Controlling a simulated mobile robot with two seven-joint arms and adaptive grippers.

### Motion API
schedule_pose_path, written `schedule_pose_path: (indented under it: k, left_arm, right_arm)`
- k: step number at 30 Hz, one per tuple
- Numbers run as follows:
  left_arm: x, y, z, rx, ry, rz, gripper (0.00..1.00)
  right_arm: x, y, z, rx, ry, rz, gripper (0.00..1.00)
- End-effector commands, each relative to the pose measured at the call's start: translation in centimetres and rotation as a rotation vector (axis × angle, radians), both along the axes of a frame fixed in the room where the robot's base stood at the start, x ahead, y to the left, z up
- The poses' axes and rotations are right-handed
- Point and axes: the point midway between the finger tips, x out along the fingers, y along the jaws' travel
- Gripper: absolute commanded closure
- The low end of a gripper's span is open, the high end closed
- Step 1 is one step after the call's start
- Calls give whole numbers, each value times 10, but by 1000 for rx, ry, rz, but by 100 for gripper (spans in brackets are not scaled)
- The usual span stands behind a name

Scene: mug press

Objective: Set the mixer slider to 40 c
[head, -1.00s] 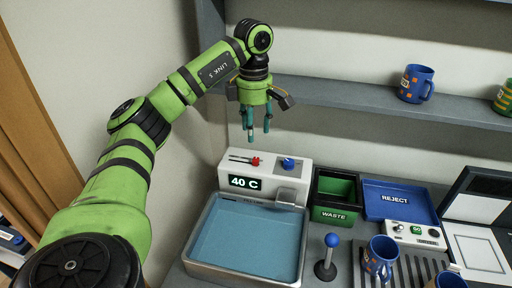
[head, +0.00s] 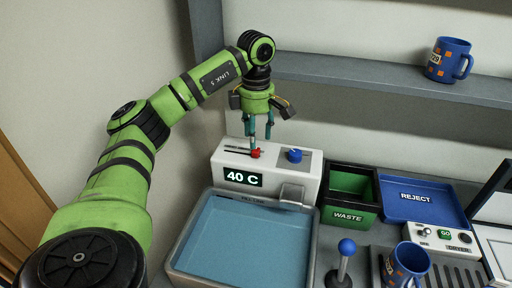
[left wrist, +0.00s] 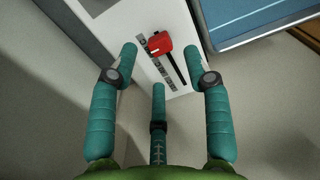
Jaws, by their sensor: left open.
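The white mixer box (head: 275,183) stands behind the blue basin, and its display (head: 242,178) reads 40 C. The red slider knob (head: 256,153) sits at the right end of its dark slot in the head view. My left gripper (head: 260,137) is open, pointing down just above and behind the knob. In the left wrist view the red knob (left wrist: 160,43) shows between and beyond the spread teal fingers (left wrist: 163,62). I cannot tell whether a finger touches it. My right gripper is not in view.
A blue dial (head: 295,155) is right of the slider on the same box. The blue-lined basin (head: 245,240) is in front. A green waste bin (head: 347,215), blue reject tray (head: 415,197), blue-knobbed lever (head: 345,260) and blue mug (head: 408,265) stand to the right. A shelf (head: 390,83) with another mug (head: 449,60) is behind.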

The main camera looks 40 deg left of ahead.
Motion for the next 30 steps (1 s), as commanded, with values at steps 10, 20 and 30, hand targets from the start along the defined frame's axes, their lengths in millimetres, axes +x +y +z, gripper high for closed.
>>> schedule_pose_path:
  k: [10,20,30]
  left_arm:
    - [-1,0,-42,1,2,1,51]
    - [0,0,-46,0,-1,0,59]
    - [-1,3,-46,1,0,2,100]
  right_arm:
    - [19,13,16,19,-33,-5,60]
    - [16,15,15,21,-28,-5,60]
    - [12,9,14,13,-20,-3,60]
